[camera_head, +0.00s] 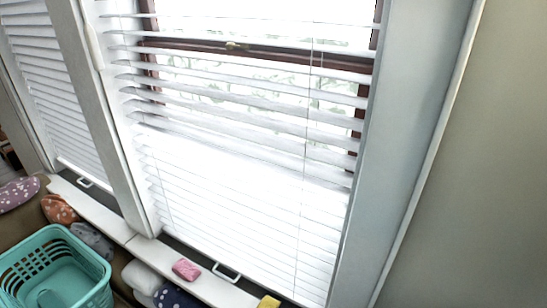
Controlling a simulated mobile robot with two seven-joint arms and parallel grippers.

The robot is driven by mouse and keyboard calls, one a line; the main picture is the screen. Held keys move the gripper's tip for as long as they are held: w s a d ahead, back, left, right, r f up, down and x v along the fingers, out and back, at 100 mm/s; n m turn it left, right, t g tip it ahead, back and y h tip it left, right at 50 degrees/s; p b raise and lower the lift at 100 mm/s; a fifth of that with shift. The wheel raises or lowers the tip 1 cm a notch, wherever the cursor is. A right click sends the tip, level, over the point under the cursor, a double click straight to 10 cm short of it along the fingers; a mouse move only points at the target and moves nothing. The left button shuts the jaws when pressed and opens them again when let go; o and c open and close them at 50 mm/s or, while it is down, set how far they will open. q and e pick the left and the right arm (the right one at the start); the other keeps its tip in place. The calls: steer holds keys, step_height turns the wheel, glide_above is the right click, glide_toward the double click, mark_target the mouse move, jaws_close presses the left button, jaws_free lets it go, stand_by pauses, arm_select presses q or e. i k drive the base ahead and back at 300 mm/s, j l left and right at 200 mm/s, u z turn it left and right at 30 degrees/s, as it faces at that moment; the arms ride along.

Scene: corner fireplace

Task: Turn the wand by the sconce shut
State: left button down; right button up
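A white slatted blind (230,190) hangs over the middle window in the head view. Its upper slats are spaced apart, with the brown window frame (270,52) and daylight showing between them. Its lower slats look close together, in bright glare. A slim white rod (93,45), possibly a wand, hangs by the post at the upper left of this blind. A thin cord (306,130) runs down its right part. A second blind (45,85) hangs at the left. No sconce shows. Neither of my grippers is in view.
A white sill (190,275) runs below the blinds, with a pink block (186,270) and a yellow block (269,302) on it. A teal basket (50,270) and several bundled cloths are at lower left. A plain wall (490,170) fills the right.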

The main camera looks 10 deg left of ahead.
mark_target(89, 32)
steer(key=k+j+u, duration=0.15)
steer(key=j+u, duration=0.15)
steer(key=k+j+u, duration=0.25)
steer(key=j+u, duration=0.3)
steer(key=j, duration=0.1)
